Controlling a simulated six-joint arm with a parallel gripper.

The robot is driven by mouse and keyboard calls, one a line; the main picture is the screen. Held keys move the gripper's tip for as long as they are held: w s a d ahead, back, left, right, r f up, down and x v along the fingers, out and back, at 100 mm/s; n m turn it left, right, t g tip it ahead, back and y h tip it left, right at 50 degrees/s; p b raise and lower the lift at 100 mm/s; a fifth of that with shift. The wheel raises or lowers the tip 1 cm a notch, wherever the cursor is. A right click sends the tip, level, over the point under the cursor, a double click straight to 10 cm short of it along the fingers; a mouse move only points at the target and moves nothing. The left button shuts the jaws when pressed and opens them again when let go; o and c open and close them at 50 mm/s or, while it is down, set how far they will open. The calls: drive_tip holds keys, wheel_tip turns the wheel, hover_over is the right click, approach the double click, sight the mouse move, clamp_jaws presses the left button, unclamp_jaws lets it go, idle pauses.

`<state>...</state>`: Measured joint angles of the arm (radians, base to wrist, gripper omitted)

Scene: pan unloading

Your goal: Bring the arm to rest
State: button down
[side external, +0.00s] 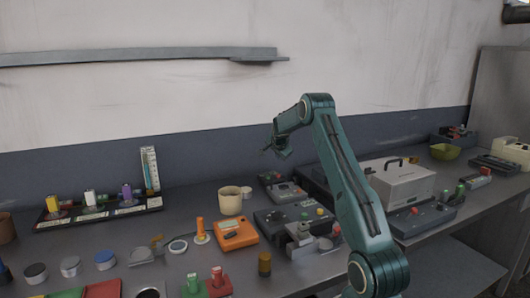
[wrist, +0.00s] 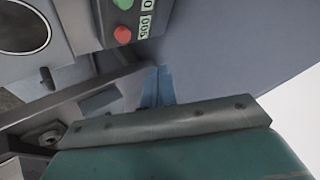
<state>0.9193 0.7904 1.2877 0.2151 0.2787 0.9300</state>
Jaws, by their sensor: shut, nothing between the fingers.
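My gripper (side external: 267,149) is raised well above the bench in the side view, at the end of my bent arm, in front of the blue wall band. Its fingers are small and dark there, closed with no object hanging from them. It touches nothing that I can see.
The grey bench (side external: 190,192) holds an orange device (side external: 237,236), a cream cup (side external: 230,201), a white box (side external: 398,183) and a green bowl (side external: 444,151). A wall shelf (side external: 140,56) is above. The wrist view shows a red button (wrist: 122,35).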

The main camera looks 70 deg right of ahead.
drive_tip(key=w+a+r+n+t+y, duration=0.1)
drive_tip(key=w+a+r+n, duration=0.15)
drive_tip(key=a+r, duration=0.4)
drive_tip(key=w+a+r+n+t+y, duration=0.1)
drive_tip(key=w+a+r+n, duration=0.15)
drive_tip(key=a, duration=0.65)
drive_tip(key=s+a+r+n+y, duration=0.1)
drive_tip(key=a+r+n, duration=0.2)
drive_tip(key=a, duration=0.6)
drive_tip(key=s+a+r+n+y, duration=0.1)
drive_tip(key=a+r+n, duration=0.15)
drive_tip(key=a, duration=0.65)
drive_tip(key=s+a+r+n+t+y, duration=0.1)
drive_tip(key=s+a+n, duration=0.15)
drive_tip(key=a, duration=0.25)
drive_tip(key=s+a+r+n, duration=0.1)
drive_tip(key=s+a, duration=0.2)
drive_tip(key=a, duration=0.3)
drive_tip(key=s+a+f+n+y, duration=0.1)
drive_tip(key=s+a+f+n, duration=0.1)
drive_tip(key=s+a+n, duration=0.2)
drive_tip(key=s+a+f+n+y, duration=0.2)
drive_tip(key=s+a+f+n, duration=0.1)
drive_tip(key=s+a, duration=0.8)
drive_tip(key=s+n, duration=0.1)
drive_tip(key=s, duration=0.2)
drive_tip(key=shift+f+n+g+y, duration=0.15)
drive_tip(key=shift+n+g+y, duration=0.15)
drive_tip(key=shift+n, duration=0.1)
